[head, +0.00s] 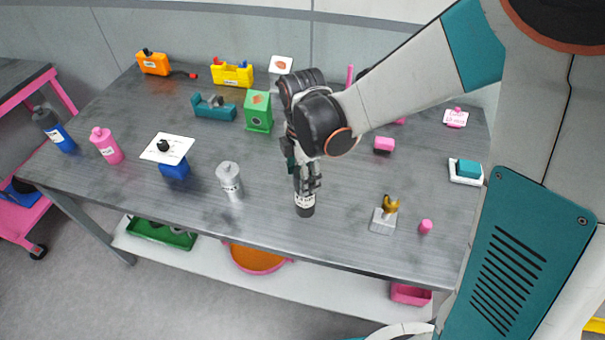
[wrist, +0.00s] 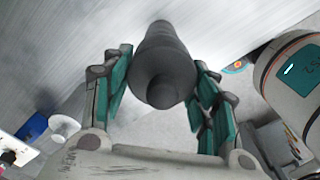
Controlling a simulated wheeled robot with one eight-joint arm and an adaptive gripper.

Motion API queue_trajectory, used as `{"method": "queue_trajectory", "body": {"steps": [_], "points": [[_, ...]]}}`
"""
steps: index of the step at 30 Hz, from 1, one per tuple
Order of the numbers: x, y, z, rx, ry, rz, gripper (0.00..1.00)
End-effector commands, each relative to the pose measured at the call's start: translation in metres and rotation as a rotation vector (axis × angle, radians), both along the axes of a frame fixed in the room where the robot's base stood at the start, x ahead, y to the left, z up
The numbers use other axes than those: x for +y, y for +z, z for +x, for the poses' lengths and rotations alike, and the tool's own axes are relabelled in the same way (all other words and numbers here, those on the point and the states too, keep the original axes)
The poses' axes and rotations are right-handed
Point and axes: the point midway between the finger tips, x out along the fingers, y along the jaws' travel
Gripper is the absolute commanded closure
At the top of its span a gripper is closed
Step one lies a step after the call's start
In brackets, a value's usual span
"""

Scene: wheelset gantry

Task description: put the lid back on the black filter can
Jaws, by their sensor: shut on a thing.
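The black filter can (head: 305,209) stands near the front edge of the grey table, with a pale label band. My gripper (head: 308,184) points down onto its top and hides much of it. In the wrist view a dark round lid (wrist: 161,68) with a knob facing the camera is between the fingers of my gripper (wrist: 160,85), which are shut on it. The lid is in line with the can; whether it is seated on the rim or just above it I cannot tell.
A silver can (head: 230,182) stands to the left of the black can. A green box (head: 258,112) is behind. Bare table lies between them.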

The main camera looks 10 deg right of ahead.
Motion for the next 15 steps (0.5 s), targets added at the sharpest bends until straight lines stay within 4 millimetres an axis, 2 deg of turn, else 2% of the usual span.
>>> {"method": "queue_trajectory", "body": {"steps": [9, 10, 12, 15], "points": [[0.0, 0.0001, -0.0001, 0.0, 0.0, 0.0, 0.66], [0.0, 0.0001, -0.0001, 0.0, 0.0, 0.0, 0.4], [0.0, 0.0001, -0.0001, 0.0, 0.0, 0.0, 0.24], [0.0, 0.0001, -0.0001, 0.0, 0.0, 0.0, 0.23]]}}
